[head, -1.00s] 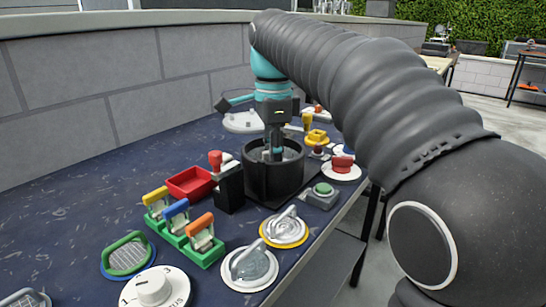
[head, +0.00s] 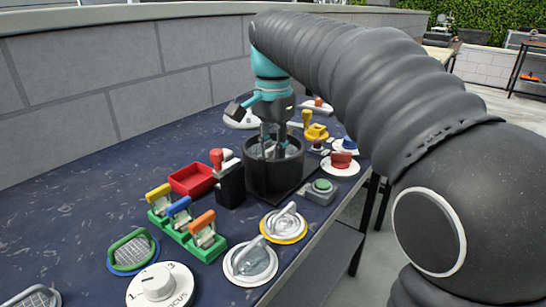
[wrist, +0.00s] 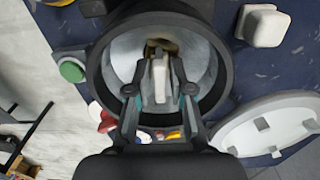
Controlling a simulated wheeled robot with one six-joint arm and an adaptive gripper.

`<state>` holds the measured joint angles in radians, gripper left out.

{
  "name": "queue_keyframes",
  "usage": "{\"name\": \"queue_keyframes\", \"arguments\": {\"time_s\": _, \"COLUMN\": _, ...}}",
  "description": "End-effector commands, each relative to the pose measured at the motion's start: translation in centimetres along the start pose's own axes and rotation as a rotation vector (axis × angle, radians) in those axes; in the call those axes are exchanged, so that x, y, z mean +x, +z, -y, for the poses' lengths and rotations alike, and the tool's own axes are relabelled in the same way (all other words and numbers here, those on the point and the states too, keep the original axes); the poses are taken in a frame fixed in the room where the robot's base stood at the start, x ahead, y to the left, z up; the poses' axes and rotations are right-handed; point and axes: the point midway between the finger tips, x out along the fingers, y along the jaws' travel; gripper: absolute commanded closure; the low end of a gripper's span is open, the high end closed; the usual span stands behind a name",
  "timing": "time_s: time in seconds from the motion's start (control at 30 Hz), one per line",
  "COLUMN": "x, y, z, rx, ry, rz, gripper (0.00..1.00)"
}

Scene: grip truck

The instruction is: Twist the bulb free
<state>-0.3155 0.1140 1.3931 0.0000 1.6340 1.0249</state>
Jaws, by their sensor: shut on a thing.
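A round black housing (head: 274,180) stands on the dark blue bench, open at the top. My gripper (head: 273,150) points straight down with its fingers inside it. In the wrist view the housing's thick dark rim (wrist: 98,72) surrounds a pale grey inside. There my gripper (wrist: 160,92) is shut on the bulb (wrist: 159,78), a pale piece between the two fingertips. A brass-coloured part (wrist: 162,47) shows just beyond it. The bulb's lower part and its seat are hidden by the fingers and the housing wall.
A black block with a red-topped lever (head: 228,180) stands close left of the housing, beside a red tray (head: 191,179). A green button box (head: 321,191) and a red knob on a white disc (head: 341,163) are close right. Coloured switches (head: 188,223) stand in front.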

Motion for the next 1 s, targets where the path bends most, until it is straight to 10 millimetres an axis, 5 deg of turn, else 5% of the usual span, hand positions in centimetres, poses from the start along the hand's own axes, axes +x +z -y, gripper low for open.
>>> {"name": "queue_keyframes", "arguments": {"time_s": 0.6, "x": 0.05, "y": 0.00, "z": 0.02, "rx": -0.386, "ry": 0.001, "rz": 0.001, "gripper": 1.00}}
{"name": "queue_keyframes", "arguments": {"time_s": 0.83, "x": 0.05, "y": 0.00, "z": 0.02, "rx": -0.403, "ry": 0.001, "rz": 0.001, "gripper": 1.00}}
{"name": "queue_keyframes", "arguments": {"time_s": 0.87, "x": 0.05, "y": 0.00, "z": 0.02, "rx": -0.402, "ry": 0.001, "rz": 0.001, "gripper": 0.74}}
{"name": "queue_keyframes", "arguments": {"time_s": 0.9, "x": 0.05, "y": 0.00, "z": 0.02, "rx": -0.402, "ry": 0.001, "rz": 0.001, "gripper": 0.64}}
{"name": "queue_keyframes", "arguments": {"time_s": 1.0, "x": 0.04, "y": 0.00, "z": 0.02, "rx": -0.401, "ry": 0.001, "rz": 0.001, "gripper": 0.58}}
